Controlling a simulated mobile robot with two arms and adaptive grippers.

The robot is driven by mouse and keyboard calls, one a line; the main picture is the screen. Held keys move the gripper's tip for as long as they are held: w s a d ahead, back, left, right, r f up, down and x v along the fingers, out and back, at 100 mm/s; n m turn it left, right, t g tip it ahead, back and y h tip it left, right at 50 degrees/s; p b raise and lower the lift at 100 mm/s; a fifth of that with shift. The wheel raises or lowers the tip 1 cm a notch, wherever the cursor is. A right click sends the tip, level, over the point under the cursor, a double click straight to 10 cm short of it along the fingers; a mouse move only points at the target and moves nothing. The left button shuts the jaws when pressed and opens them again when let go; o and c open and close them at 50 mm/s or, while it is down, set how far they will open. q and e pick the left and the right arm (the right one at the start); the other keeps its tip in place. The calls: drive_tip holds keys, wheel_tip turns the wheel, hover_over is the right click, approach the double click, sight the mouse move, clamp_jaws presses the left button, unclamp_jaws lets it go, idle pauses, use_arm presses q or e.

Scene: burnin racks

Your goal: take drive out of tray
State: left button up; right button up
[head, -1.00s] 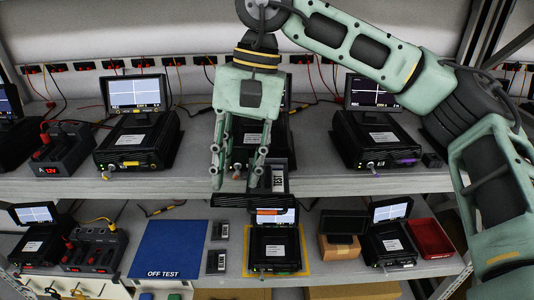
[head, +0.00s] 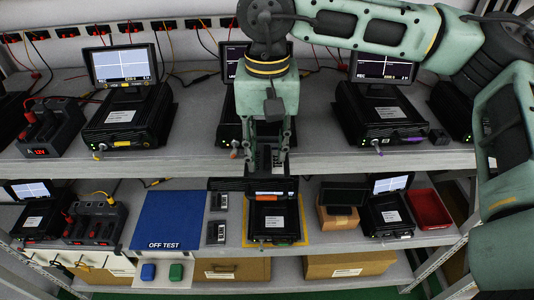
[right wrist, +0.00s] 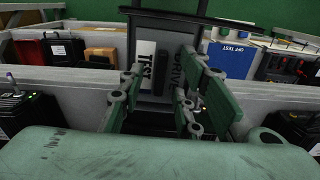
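The tray (head: 253,185) sticks out at the front of the middle black unit on the upper shelf; it also shows in the right wrist view (right wrist: 190,28). In the right wrist view the drive (right wrist: 147,66), dark with a white "TEST" label, lies in the tray beside "DRIVE" lettering. In the head view my gripper mostly hides the drive. My right gripper (head: 269,168) points down over the tray, its fingers apart. In the right wrist view the fingers (right wrist: 157,100) stand on either side of the drive's line; contact cannot be told. My left gripper is not in view.
Black units with screens stand left (head: 128,117) and right (head: 383,115) on the upper shelf. Below are a blue "OFF TEST" mat (head: 168,218), two small labelled drives (head: 216,232), another unit (head: 273,222) and a red bin (head: 429,209).

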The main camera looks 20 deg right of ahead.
sight(266, 154)
drive_tip(key=shift+f, duration=0.15)
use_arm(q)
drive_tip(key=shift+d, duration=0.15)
use_arm(e)
clamp_jaws()
idle(0.4)
drive_tip(key=shift+r+b, duration=0.4)
drive_tip(key=shift+r, duration=0.3)
wheel_tip(266, 154, up, 3)
drive_tip(key=shift+f+b, duration=0.15)
drive_tip(key=shift+b, duration=0.4)
use_arm(q)
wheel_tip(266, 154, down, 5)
drive_tip(key=b, duration=0.3)
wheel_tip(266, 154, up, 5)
drive_tip(key=p, duration=0.4)
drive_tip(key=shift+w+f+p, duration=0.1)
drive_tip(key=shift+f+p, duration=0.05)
drive_tip(key=shift+p, duration=0.15)
use_arm(e)
drive_tip(key=s+r, duration=1)
drive_tip(key=s, duration=0.1)
drive_tip(key=shift+s+d+r, duration=0.3)
drive_tip(key=shift+s, duration=0.05)
